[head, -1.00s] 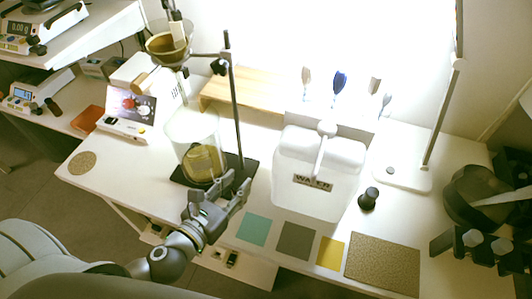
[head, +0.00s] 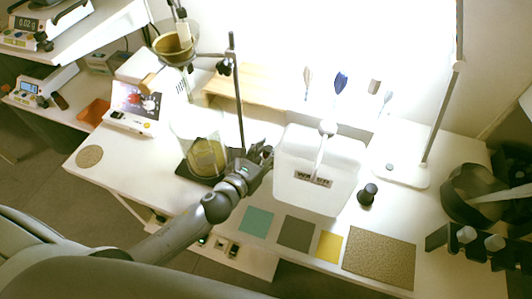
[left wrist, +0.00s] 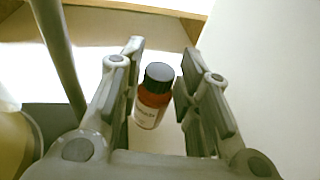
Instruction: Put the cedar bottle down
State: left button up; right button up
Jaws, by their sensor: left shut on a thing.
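My left gripper (head: 262,153) is between the ring stand's rod (head: 237,100) and the white water container (head: 318,175), over the back part of the white table (head: 222,207). In the left wrist view, a small red-brown bottle (left wrist: 150,107) with a black cap and a pale label sits between the two fingers (left wrist: 155,90). The gripper is shut on it, and the bottle looks slightly tilted in that view. The label is too blurred to read surely. In the head view the bottle is hidden by the gripper. My right gripper is not in view.
A glass vessel with yellowish contents (head: 208,157) stands on the stand's dark base, close left of my gripper. Teal (head: 257,221), grey (head: 295,232) and yellow (head: 330,246) squares and a brown mat (head: 380,258) lie along the front. A black knob-like object (head: 367,195) stands right of the container.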

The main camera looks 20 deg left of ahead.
pick_arm(q)
jog(key=shift+f, duration=0.45)
jog(key=shift+f, duration=0.1)
jog(key=o, duration=0.8)
